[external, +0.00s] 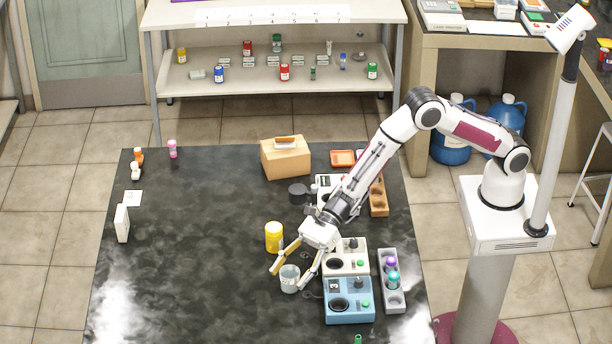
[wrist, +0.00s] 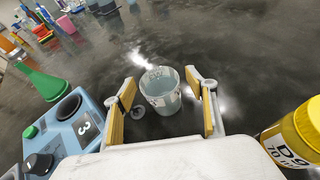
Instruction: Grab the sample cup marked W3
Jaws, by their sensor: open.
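A clear, pale sample cup (external: 289,279) stands upright on the dark bench. It also shows in the wrist view (wrist: 161,92), with dark marking on its side that is too small to read surely. My gripper (external: 286,279) is open, with its fingers reaching down on either side of the cup. In the wrist view my gripper (wrist: 163,84) has its two yellow-padded fingers spread, the cup between them and beyond, with gaps on both sides. I cannot tell whether the fingertips are level with the cup.
A yellow jar (external: 274,237) stands close behind the cup. A blue station marked 3 (external: 348,301) and a white station (external: 345,258) are to the right, beside a grey rack (external: 392,282). The bench left of the cup is clear.

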